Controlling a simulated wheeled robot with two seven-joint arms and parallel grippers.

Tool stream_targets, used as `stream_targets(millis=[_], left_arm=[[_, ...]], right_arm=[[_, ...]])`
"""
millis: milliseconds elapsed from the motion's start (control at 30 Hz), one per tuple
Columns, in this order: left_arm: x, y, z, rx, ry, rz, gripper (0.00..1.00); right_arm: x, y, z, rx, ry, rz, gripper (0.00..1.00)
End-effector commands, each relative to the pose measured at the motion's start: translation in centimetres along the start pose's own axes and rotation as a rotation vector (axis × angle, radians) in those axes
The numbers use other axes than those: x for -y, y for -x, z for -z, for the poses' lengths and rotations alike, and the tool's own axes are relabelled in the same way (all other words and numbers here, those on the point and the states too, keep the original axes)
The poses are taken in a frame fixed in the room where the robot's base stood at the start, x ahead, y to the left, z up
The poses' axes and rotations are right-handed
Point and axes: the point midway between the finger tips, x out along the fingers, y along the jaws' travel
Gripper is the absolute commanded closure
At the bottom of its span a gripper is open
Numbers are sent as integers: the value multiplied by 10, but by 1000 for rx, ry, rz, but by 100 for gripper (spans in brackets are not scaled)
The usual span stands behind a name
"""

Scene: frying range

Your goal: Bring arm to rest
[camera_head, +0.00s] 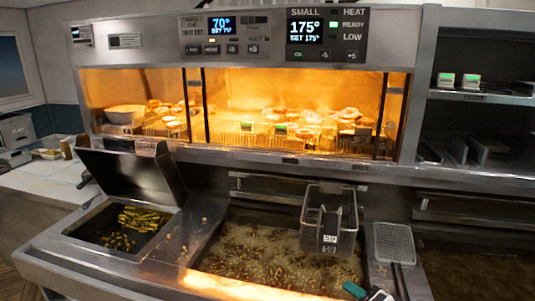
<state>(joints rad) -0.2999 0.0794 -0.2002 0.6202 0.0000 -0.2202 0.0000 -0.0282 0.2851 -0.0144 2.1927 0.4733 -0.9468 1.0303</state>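A wire fry basket (318,207) with a dark labelled front hangs at the back right of the middle fryer vat (208,262). The vat holds bubbling oil with bits of food. A flat mesh skimmer (393,243) lies on the ledge right of the vat, its dark handle towards me.
A left well (78,238) with a raised lid (135,178) holds fries. A lit warming cabinet (240,155) with food spans the back. Shelves (490,98) with small boxes stand at right. A steel front rim (110,272) borders the vats. A white counter (40,178) is far left.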

Motion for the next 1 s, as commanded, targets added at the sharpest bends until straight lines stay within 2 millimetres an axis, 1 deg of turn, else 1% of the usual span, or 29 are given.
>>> stream_targets(millis=[33,100,200,300,400,500,633,667,700,867,967,1000], left_arm=[[0,0,0,0,0,0,64],[0,0,0,0,0,0,64],[0,0,0,0,0,0,64],[0,0,0,0,0,0,64],[0,0,0,0,0,0,64],[0,0,0,0,0,0,64],[0,0,0,0,0,0,64],[0,-1,0,0,0,0,64],[0,-1,-1,1,0,0,64],[0,-3,1,-1,0,0,64],[0,-4,1,-1,0,0,64],[0,-4,1,-1,0,0,64]], right_arm=[[29,11,30,-52,118,100,53],[62,29,61,-124,287,219,53],[97,56,94,-233,481,347,53],[122,82,119,-339,629,440,53],[142,108,138,-445,749,511,53],[157,134,155,-551,852,567,53],[173,169,173,-694,967,625,53],[178,170,175,-714,981,632,53],[187,160,177,-710,978,632,53],[219,136,190,-723,972,635,53],[243,122,200,-734,969,639,53],[254,116,205,-739,968,641,53]])
